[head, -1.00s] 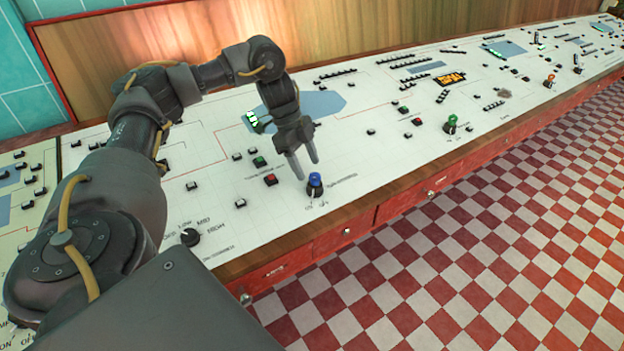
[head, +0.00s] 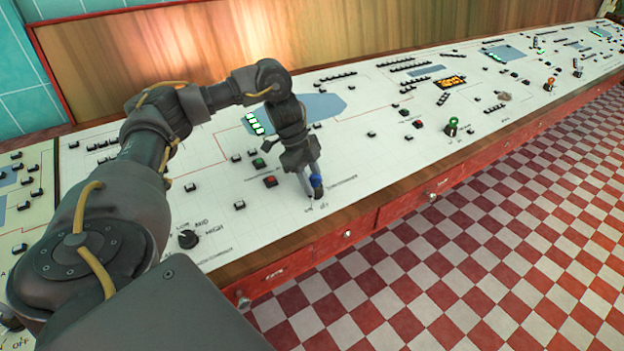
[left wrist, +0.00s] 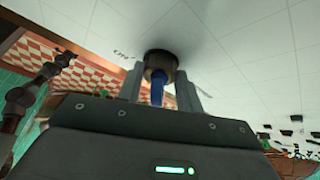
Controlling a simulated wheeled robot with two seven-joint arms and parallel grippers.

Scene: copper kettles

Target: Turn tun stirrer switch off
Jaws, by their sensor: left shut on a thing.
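The blue-capped switch (head: 317,181) stands on the white console panel near its front edge, with ON and OFF printed at its foot. In the left wrist view the switch has a dark round base and a blue handle (left wrist: 158,88). My left gripper (head: 311,184) reaches down onto the switch from above. Its two fingers (left wrist: 159,86) stand on either side of the blue handle, and it is shut on it. The fingers partly hide the switch in the head view. My right gripper is not in view.
A black knob (head: 188,239) sits nearer on the panel. Red (head: 270,181) and green (head: 258,163) buttons lie behind the gripper. A green-capped switch (head: 452,126) stands farther right. Red drawers (head: 330,248) run below the console's front edge.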

